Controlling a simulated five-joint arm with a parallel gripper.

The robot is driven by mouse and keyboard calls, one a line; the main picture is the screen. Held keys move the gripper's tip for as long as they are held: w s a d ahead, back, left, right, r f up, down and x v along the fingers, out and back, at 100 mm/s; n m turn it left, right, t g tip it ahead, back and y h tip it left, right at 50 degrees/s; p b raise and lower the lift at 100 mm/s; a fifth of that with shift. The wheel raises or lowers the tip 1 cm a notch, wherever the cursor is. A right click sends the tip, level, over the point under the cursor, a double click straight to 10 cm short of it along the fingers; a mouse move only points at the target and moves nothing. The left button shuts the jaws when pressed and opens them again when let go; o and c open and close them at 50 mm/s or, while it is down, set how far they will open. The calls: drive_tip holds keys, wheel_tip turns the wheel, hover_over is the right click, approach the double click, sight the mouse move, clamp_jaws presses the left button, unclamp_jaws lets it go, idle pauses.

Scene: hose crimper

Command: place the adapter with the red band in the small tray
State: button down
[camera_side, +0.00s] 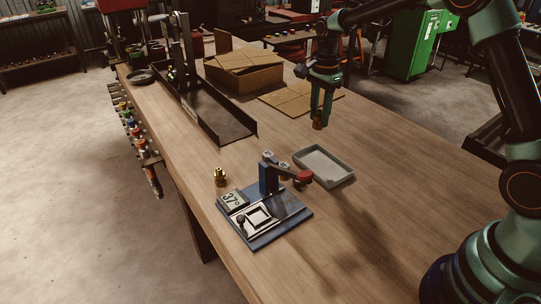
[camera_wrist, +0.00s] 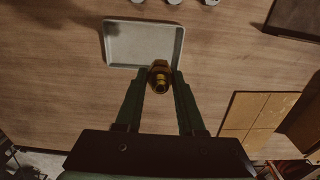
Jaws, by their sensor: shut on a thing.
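My gripper (camera_side: 320,116) is shut on a brass adapter (camera_side: 317,126) and holds it in the air above the table, behind the small tray in the side view. In the wrist view the adapter (camera_wrist: 159,79) sits between the two fingertips (camera_wrist: 160,72); I cannot make out a band colour on it. The small grey tray (camera_side: 324,165) lies on the table and looks empty. In the wrist view the tray (camera_wrist: 142,43) lies beyond the fingertips. A second brass adapter (camera_side: 221,177) stands on the table left of the crimper.
A blue-based bench crimper (camera_side: 268,212) with a red-ended lever and a display reading 37 stands in front of the small tray. Flat cardboard (camera_side: 297,99) lies beside the box. The table's right side is clear.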

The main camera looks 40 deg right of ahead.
wheel_tip(320, 180, down, 11)
drive_tip(key=shift+r, duration=0.1)
idle(0.4)
drive_tip(key=c, duration=0.5)
unclamp_jaws()
